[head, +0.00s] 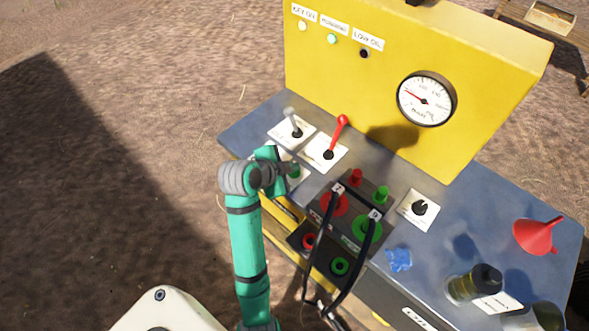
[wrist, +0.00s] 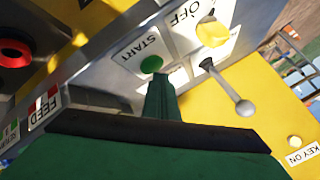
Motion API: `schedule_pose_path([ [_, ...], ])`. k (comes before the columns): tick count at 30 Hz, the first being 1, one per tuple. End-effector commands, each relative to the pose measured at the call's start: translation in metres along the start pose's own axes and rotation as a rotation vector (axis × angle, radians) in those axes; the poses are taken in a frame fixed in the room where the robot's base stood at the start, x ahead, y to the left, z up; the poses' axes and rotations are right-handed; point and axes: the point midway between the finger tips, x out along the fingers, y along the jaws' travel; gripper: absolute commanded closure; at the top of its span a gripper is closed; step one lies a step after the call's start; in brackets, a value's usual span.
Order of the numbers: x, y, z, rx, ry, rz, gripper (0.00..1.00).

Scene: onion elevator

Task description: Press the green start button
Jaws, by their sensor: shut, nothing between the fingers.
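The green start button (wrist: 151,64) sits on a white plate (wrist: 135,50) marked START in the wrist view. My gripper (wrist: 160,80) is shut and empty, its green fingertips right at the lower edge of the button. I cannot tell whether they touch it. In the head view my gripper (head: 284,168) is at the front left of the blue-grey console top, and the green button (head: 295,172) shows partly beside it, with the rest hidden by my wrist.
A grey-knobbed lever (head: 291,120) and a red lever (head: 340,125) stand just behind my gripper. The yellow panel (head: 420,60) has a gauge (head: 426,98), a green-lit lamp (head: 332,39) and a dark LOW OIL lamp (head: 364,53). Black cables (head: 360,270) hang to the right.

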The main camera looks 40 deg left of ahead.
Motion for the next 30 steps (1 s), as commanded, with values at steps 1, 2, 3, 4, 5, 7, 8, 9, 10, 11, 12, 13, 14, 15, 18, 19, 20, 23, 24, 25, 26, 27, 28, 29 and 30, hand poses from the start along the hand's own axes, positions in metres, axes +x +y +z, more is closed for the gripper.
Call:
schedule_pose_path([
  [1,0.0,0.0,0.0,0.0,0.0,0.001,1.0],
  [2,0.0,0.0,0.0,-0.001,0.0,0.001,1.0],
  [3,0.0,0.0,0.0,-0.001,0.0,0.001,1.0],
  [4,0.0,0.0,0.001,-0.001,0.0,0.001,1.0],
  [5,0.0,0.0,0.001,-0.001,0.0,0.0,1.0],
  [7,-0.001,-0.001,0.001,-0.001,-0.001,0.0,1.0],
  [8,-0.002,-0.001,0.0,-0.001,-0.001,0.0,1.0],
  [9,-0.003,-0.002,0.0,-0.001,-0.001,0.0,1.0],
  [10,-0.004,-0.002,-0.001,-0.001,-0.001,0.0,1.0],
  [11,-0.005,-0.003,-0.001,-0.001,-0.001,-0.001,1.0],
  [12,-0.006,-0.004,-0.001,-0.001,-0.001,-0.001,1.0],
  [13,-0.008,-0.005,-0.001,-0.002,-0.001,-0.002,1.0],
  [14,-0.009,-0.007,-0.001,-0.002,-0.002,-0.003,1.0],
  [15,-0.011,-0.008,-0.001,-0.003,-0.002,-0.004,1.0],
  [18,-0.016,-0.011,-0.002,-0.005,-0.004,-0.004,1.0],
  [19,-0.017,-0.011,-0.002,-0.005,-0.004,-0.004,1.0],
  [20,-0.017,-0.011,-0.003,-0.005,-0.004,-0.004,1.0],
  [23,-0.017,-0.011,-0.004,-0.004,-0.003,-0.003,1.0],
  [24,-0.017,-0.011,-0.005,-0.003,-0.002,-0.002,1.0],
  [25,-0.017,-0.011,-0.005,-0.003,-0.002,-0.002,1.0],
  [26,-0.017,-0.011,-0.005,-0.002,-0.001,-0.001,1.0],
  [27,-0.016,-0.01,-0.006,-0.001,-0.001,-0.001,1.0],
  [28,-0.016,-0.01,-0.006,-0.001,0.0,0.0,1.0],
  [29,-0.016,-0.01,-0.007,-0.001,0.0,0.0,1.0],
  [30,-0.017,-0.011,-0.007,0.0,0.0,0.0,1.0],
])
